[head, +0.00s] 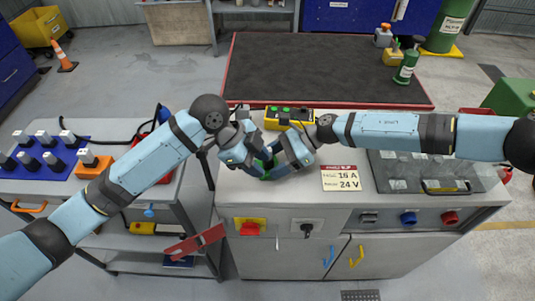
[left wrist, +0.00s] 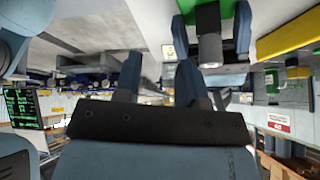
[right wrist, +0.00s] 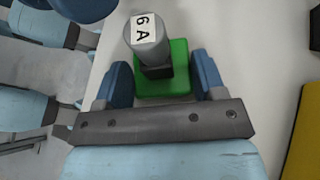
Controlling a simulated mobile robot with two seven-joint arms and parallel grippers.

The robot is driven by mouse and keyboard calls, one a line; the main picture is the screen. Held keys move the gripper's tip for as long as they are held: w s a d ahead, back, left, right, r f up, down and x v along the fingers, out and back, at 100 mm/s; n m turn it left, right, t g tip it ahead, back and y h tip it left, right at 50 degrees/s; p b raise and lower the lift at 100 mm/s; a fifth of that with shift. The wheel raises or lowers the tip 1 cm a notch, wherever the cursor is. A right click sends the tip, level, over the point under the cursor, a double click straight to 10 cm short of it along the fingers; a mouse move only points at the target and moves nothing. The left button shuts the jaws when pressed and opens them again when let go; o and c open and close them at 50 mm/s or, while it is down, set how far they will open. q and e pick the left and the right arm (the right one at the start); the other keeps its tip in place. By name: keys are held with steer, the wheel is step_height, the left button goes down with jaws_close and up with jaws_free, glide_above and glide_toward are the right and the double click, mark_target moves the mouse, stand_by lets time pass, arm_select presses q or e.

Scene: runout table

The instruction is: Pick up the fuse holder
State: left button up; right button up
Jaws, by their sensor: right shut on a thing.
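The fuse holder (right wrist: 180,84) has a green base and a grey cylinder labelled 6 A in the right wrist view. My right gripper (right wrist: 164,76) is shut on its green base, one finger on each side. In the head view a little green of the holder (head: 265,165) shows between my two grippers, above the bench top. My left gripper (head: 250,154) is close beside it. In the left wrist view my left gripper (left wrist: 160,82) is open with nothing between its fingers. The holder (left wrist: 209,45) shows there between my right fingers, apart from my left ones.
A cart at left carries grey cylinders on blue (head: 57,172) and orange (head: 91,164) bases. A rating sign (head: 340,178) and a clear-covered panel (head: 425,172) are at right. The black mat (head: 320,70) behind is mostly clear.

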arm_select(q)
steer(key=w+a+r+g+y, duration=0.1)
steer(key=w+a+r+y, duration=0.15)
steer(key=w+r, duration=0.55)
steer(key=shift+m, duration=0.4)
steer(key=x, duration=0.3)
steer(key=s+x, duration=0.1)
steer(key=x, duration=0.6)
steer(key=shift+s+d+f, duration=0.1)
steer(key=shift+s+d, duration=0.1)
steer(key=shift+d, duration=0.25)
steer(key=c, duration=0.7)
